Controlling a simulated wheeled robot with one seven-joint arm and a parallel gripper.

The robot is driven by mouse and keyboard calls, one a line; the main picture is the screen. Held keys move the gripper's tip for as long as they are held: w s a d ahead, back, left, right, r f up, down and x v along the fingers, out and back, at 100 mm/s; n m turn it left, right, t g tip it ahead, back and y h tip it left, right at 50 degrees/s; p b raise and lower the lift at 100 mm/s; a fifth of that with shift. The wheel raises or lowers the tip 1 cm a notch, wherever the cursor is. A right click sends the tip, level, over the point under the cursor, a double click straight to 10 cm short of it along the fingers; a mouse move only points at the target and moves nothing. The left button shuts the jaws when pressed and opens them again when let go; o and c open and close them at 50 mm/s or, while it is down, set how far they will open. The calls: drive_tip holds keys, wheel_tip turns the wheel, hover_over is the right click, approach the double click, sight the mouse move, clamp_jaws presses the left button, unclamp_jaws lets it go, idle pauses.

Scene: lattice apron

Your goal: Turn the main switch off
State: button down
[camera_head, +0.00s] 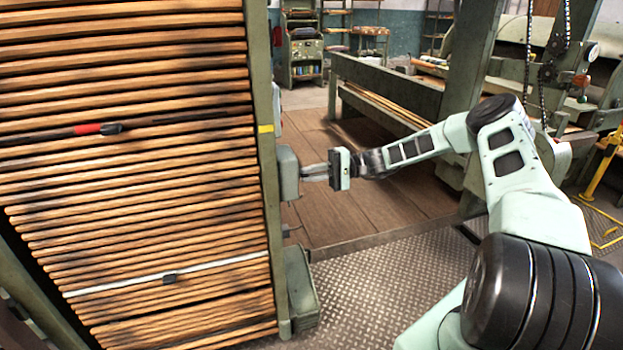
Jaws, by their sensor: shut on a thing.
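A grey-green box (287,172), which looks like the main switch's housing, is fixed to the right side of the green upright post (268,200) of the slatted frame. My gripper (306,172) reaches in from the right, level with the box, its fingers against the box's right side. The fingers are shut on what seems to be the switch's handle. The handle is hidden between the fingers, so its position cannot be told.
A slatted wooden lattice (150,180) fills the left, with a red-and-black tool (95,129) across it. A lower green box (299,285) stands by the post's foot. A long machine bench (390,90) stands behind my arm. Floor plates (390,290) are clear below.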

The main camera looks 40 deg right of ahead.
drive_tip(key=shift+a+f+n+b, duration=0.15)
drive_tip(key=shift+f+n+b, duration=0.1)
drive_tip(key=shift+n+b, duration=0.4)
drive_tip(key=shift+n, duration=0.35)
drive_tip(key=c, duration=1.5)
unclamp_jaws()
drive_tip(key=shift+o, duration=0.2)
drive_tip(key=b+v, duration=0.1)
drive_tip(key=v, duration=1.6)
drive_tip(key=shift+d+b, duration=0.25)
drive_tip(key=shift+b, duration=0.15)
drive_tip(key=shift+r, duration=0.1)
